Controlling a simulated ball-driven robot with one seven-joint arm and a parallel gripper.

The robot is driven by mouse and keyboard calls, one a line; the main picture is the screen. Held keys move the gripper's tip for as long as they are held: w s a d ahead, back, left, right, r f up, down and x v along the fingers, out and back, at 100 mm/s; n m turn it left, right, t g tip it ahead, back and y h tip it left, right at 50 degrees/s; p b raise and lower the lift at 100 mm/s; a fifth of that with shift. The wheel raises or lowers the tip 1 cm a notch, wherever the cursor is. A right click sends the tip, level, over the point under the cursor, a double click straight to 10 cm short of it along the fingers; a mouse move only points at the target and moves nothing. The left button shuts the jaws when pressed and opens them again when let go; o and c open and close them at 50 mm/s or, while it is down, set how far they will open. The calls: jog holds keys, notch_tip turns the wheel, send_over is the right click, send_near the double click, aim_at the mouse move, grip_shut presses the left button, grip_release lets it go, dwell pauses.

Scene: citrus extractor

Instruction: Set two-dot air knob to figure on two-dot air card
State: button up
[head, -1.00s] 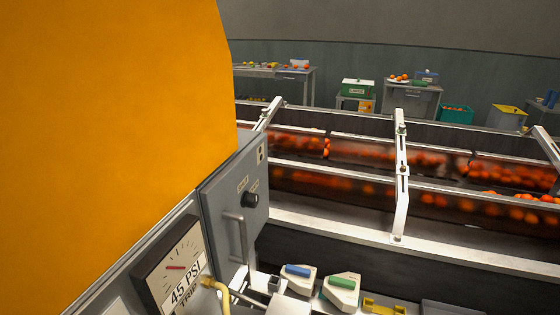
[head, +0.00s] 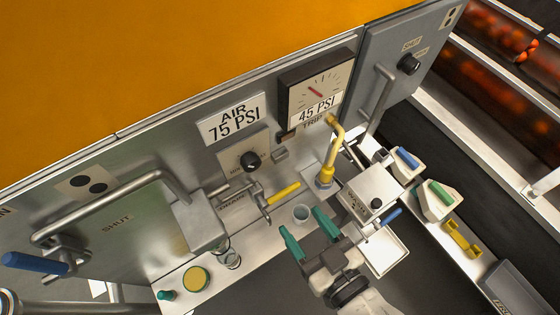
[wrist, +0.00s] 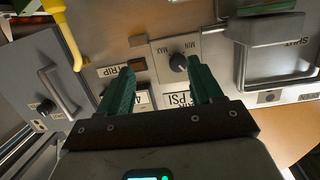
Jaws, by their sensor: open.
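The air card (head: 235,119) on the grey machine panel reads "AIR 75 PSI". Below it is a black round air knob (head: 250,161) on a light plate; its pointer setting is too small to read. The card (wrist: 178,97) is partly hidden by a finger.
A gauge (head: 316,85) with a "45 PSI TRIP" label is right of the card. A yellow bent pipe (head: 334,140), a yellow-handled valve (head: 283,193) and a steel handle (head: 110,205) stick out nearby.

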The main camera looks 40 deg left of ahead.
aim_at(254, 167)
jog(key=a+r+p, duration=0.1)
jog(key=a, duration=0.3)
jog(key=w+a+r+y+p, duration=0.1)
jog(key=a, duration=0.2)
jog(key=w+a+r+y+p, duration=0.1)
jog(key=a+r+p, duration=0.1)
jog(key=a, duration=0.2)
jog(key=shift+w+a+n, duration=0.25)
jog(key=shift+a+n, duration=0.1)
jog(key=shift+n, duration=0.05)
jog(key=shift+p+x, duration=0.3)
jog(key=shift+x, duration=0.55)
jog(key=shift+f, duration=0.1)
jog(key=c, duration=1.1)
jog(key=shift+o, duration=0.2)
jog(key=shift+m, duration=0.3)
